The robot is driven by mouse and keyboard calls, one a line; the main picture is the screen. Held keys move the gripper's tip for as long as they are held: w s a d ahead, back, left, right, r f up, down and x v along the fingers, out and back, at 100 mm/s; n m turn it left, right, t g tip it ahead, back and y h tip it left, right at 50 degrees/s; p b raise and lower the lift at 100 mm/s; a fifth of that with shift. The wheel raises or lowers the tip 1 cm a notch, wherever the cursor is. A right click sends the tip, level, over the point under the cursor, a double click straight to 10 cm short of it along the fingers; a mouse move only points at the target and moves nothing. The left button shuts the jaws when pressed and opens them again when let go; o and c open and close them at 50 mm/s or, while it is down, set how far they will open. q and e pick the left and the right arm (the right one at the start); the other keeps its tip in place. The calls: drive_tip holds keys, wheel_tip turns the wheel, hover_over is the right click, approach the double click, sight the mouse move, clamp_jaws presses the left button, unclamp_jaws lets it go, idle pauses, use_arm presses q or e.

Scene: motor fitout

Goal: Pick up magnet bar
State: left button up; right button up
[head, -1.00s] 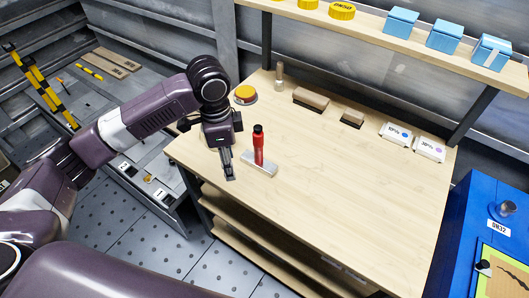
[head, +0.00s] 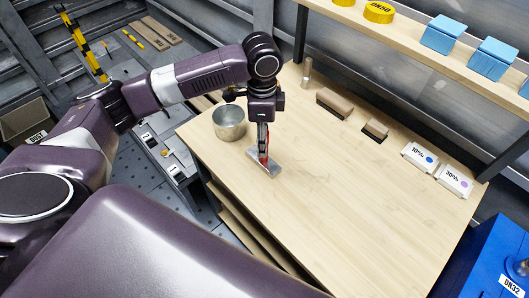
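The magnet bar (head: 268,170) stands on the wooden bench, a flat silver bar with an upright red handle. My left gripper (head: 263,146) points straight down over it, with its fingers at the red handle, which they largely cover. I cannot tell whether the fingers are closed on the handle or only beside it. The silver base appears to rest on the bench top. My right gripper is not in view.
An open metal can (head: 229,123) stands just left of the magnet bar. Two brown-topped blocks, a brush-like item (head: 333,102) and a smaller one (head: 375,130), and two labelled boxes (head: 419,156) line the back. The bench's middle and right are clear.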

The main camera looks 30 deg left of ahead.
use_arm(q)
wheel_tip(320, 180, down, 4)
drive_tip(key=shift+d+f+p, duration=0.15)
drive_tip(key=shift+p, duration=0.15)
clamp_jaws()
